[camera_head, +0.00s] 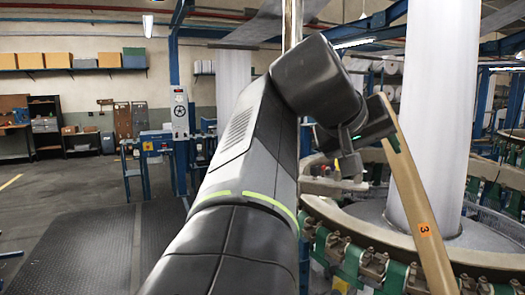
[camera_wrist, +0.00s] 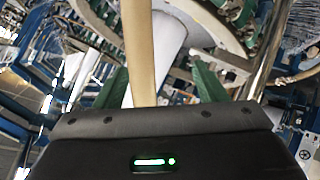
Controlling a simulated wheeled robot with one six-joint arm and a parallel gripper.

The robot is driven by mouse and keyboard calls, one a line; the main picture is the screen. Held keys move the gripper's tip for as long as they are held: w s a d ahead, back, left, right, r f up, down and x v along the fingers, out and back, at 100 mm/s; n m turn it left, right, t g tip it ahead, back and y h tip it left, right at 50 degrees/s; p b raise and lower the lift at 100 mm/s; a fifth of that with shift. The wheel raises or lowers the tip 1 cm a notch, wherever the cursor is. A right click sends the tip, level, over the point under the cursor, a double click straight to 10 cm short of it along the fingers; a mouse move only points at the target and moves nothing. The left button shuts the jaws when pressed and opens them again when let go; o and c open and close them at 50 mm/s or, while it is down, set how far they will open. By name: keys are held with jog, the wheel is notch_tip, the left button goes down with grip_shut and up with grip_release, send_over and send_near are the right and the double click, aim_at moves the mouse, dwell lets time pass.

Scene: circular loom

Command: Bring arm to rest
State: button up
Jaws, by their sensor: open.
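My arm reaches up through the middle of the head view and bends down to my gripper (camera_head: 378,132), which is near the loom's ring. In the wrist view my gripper (camera_wrist: 162,82) shows two green fingers spread wide apart, with nothing clamped between them. A curved tan bar (camera_head: 418,205) with an orange label marked 3 passes right beside the gripper in the head view. In the wrist view the tan bar (camera_wrist: 140,45) runs up from behind the gripper body, between the fingers in the picture. I cannot tell whether it touches the gripper.
The circular loom's ring (camera_head: 375,240), with green and metal parts along its edge, fills the lower right. A white fabric column (camera_head: 435,100) rises from its centre. A blue post (camera_head: 180,110) stands left of my arm. The floor (camera_head: 70,215) at left is open.

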jog(key=shift+s+a+r, duration=0.1)
jog(key=shift+r, duration=0.05)
jog(key=p+x, duration=0.1)
jog(key=x, duration=0.5)
jog(key=shift+w, duration=0.2)
dwell(0.3)
